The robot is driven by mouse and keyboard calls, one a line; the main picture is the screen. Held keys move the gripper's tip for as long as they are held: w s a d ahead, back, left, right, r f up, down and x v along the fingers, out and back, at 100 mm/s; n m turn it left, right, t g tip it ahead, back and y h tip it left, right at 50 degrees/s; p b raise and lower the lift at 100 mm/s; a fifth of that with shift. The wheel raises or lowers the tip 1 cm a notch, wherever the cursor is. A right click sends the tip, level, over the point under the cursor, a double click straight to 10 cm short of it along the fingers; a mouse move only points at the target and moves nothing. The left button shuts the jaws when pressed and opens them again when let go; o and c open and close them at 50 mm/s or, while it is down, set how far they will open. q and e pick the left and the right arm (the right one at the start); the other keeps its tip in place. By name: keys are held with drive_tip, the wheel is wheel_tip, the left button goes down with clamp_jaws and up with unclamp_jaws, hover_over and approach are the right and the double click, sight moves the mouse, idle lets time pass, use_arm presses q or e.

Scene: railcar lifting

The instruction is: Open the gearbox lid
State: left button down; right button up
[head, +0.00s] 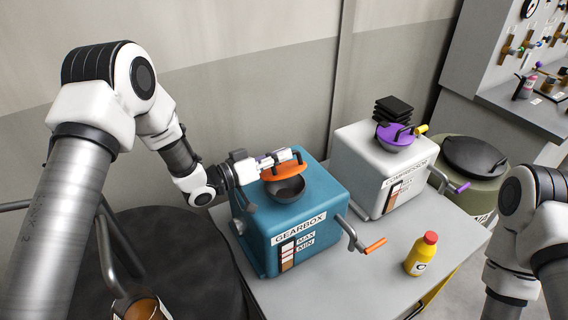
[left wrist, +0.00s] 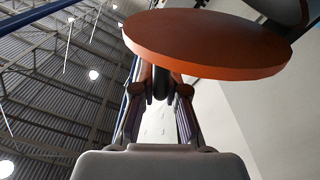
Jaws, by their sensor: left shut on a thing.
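The teal gearbox (head: 310,215) stands on the grey table, its name facing front. Its orange lid (head: 286,172) is raised and tilted above the dark round filler opening (head: 287,190), whose front part shows. My left gripper (head: 288,158) is at the lid from behind and is shut on its handle. In the left wrist view the lid (left wrist: 205,40) fills the top as an orange disc, with the dark handle (left wrist: 160,84) between the fingertips (left wrist: 160,92). My right arm is at the right edge of the head view; its gripper is out of frame.
A crank with an orange grip (head: 374,245) sticks out at the gearbox's right. A white compressor (head: 375,165) with a purple lid (head: 394,136) stands behind right. A yellow bottle (head: 420,255) with a red cap stands on the table (head: 345,290). A wall is close behind.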

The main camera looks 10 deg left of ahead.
use_arm(q)
drive_tip(key=w+a+n, duration=0.1)
drive_tip(key=w+a+r+n, duration=0.1)
drive_tip(key=n, duration=0.1)
drive_tip(key=w+a+r+n+p, duration=0.1)
drive_tip(key=shift+n, duration=0.3)
drive_tip(key=w+a+f+n+b, duration=0.1)
drive_tip(key=w+a+f+n, duration=0.1)
drive_tip(key=w+a+n, duration=0.3)
drive_tip(key=shift+w+a+n, duration=0.3)
drive_tip(key=shift+a+n, duration=0.05)
drive_tip(key=shift+n, duration=1.05)
drive_tip(key=shift+w+a, duration=0.1)
drive_tip(key=shift+w, duration=0.05)
drive_tip(key=c, duration=1.2)
unclamp_jaws()
drive_tip(key=shift+f, duration=0.1)
